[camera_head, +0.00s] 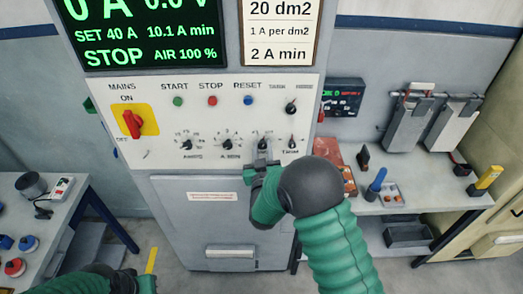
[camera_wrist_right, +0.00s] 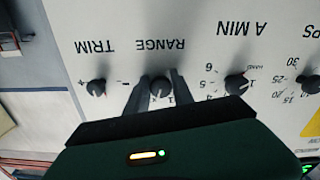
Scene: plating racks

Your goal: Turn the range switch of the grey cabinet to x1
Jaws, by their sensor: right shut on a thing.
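The grey cabinet (camera_head: 165,195) stands in the middle of the head view with a white control panel (camera_head: 190,105). The range switch (camera_wrist_right: 161,87) is a small dark round knob under the label RANGE, upside down in the right wrist view. My right gripper (camera_wrist_right: 160,90) has its two dark fingers closed on either side of this knob. Part of an x mark shows beside the knob, but I cannot read the full scale or the pointer's setting. In the head view my right gripper (camera_head: 262,160) hides the switch's lower part.
The TRIM knob (camera_wrist_right: 96,87) and the A MIN knob (camera_wrist_right: 237,83) flank the switch closely. A red mains switch (camera_head: 132,123) is at the panel's left. A shelf (camera_head: 430,200) with tools stands right, a bench (camera_head: 60,215) left.

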